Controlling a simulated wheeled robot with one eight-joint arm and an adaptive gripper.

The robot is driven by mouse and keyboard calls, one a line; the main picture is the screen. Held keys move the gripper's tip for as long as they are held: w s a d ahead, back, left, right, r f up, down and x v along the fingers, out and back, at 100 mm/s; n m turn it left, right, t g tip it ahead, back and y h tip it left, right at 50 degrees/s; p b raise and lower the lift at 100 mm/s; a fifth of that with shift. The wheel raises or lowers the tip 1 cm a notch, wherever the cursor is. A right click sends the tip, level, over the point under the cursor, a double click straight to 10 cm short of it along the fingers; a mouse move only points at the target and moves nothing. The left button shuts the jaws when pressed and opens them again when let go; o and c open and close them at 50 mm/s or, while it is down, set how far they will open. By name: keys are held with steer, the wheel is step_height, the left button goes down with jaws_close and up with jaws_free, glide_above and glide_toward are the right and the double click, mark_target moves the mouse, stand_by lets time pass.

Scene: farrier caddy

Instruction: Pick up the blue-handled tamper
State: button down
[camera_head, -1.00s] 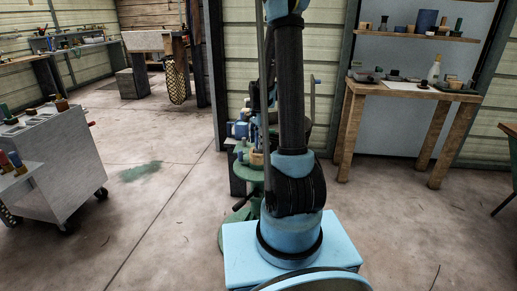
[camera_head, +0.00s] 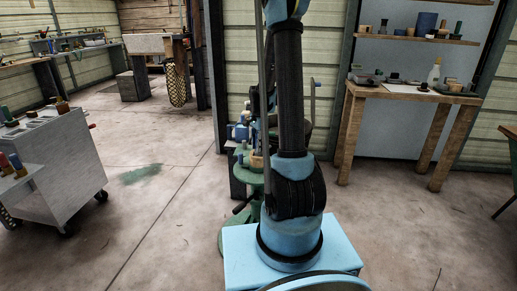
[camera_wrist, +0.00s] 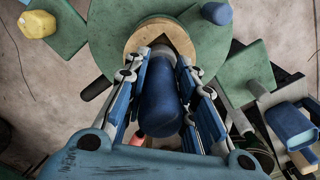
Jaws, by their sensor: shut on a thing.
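The blue-handled tamper (camera_wrist: 160,95) stands between the fingers of my gripper (camera_wrist: 163,72) in the wrist view. Its thick, rounded dark blue handle fills the gap, and both blue finger pads press on its sides. A grey neck shows at the handle's far end, over a round tan wooden piece (camera_wrist: 146,37) on a green round stand top (camera_wrist: 108,30). Whether the tamper's base touches the wooden piece cannot be told. In the head view my arm hides the tamper and my gripper.
In the wrist view, a yellow object (camera_wrist: 37,24) sits on a green plate at upper left, and a blue block (camera_wrist: 290,123) lies at right. In the head view, a grey cart (camera_head: 55,165) stands left and a wooden table (camera_head: 410,92) right.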

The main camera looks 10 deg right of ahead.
step_height(320, 180, up, 10)
steer(key=shift+f, duration=0.1)
stand_by(0.4)
steer(key=c, duration=2.1)
jaws_free()
jaws_close()
steer(key=shift+r, duration=0.6)
steer(key=shift+r, duration=2.65)
steer(key=shift+s, duration=0.1)
